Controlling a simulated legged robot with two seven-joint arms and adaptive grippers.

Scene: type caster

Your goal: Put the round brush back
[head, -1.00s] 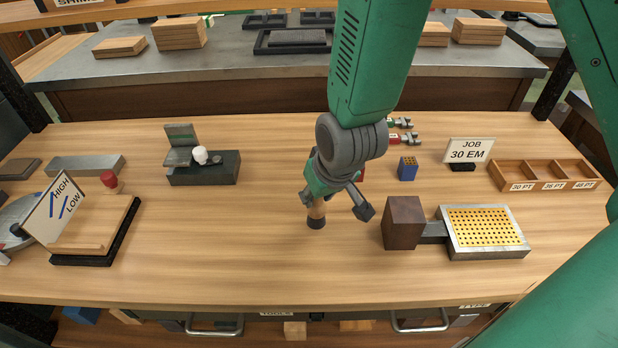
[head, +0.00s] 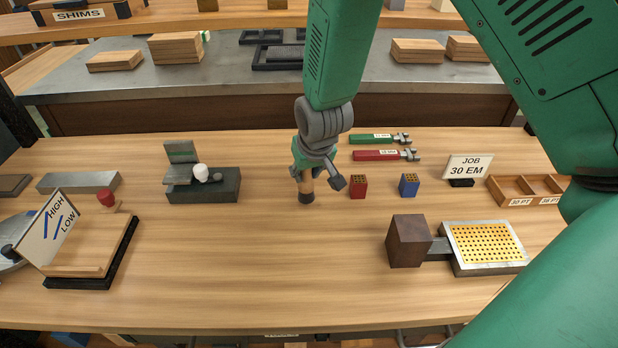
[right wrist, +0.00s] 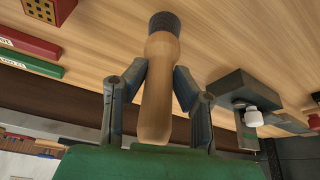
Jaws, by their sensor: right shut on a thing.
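The round brush has a light wooden handle and a dark round end; in the head view the brush (head: 306,191) points down in the middle of the bench. My right gripper (head: 318,178) is shut on its handle. In the right wrist view the brush (right wrist: 160,80) stands between the two fingers of the gripper (right wrist: 160,95), with its dark end away from the palm. I cannot tell whether the dark end touches the bench. My left gripper is not in view.
Left of the brush is a dark block with a white knob (head: 203,184). To the right are a red holed block (head: 358,187), a blue one (head: 409,185), green (head: 374,139) and red (head: 378,155) tools, and a brown block (head: 409,241). The front middle bench is clear.

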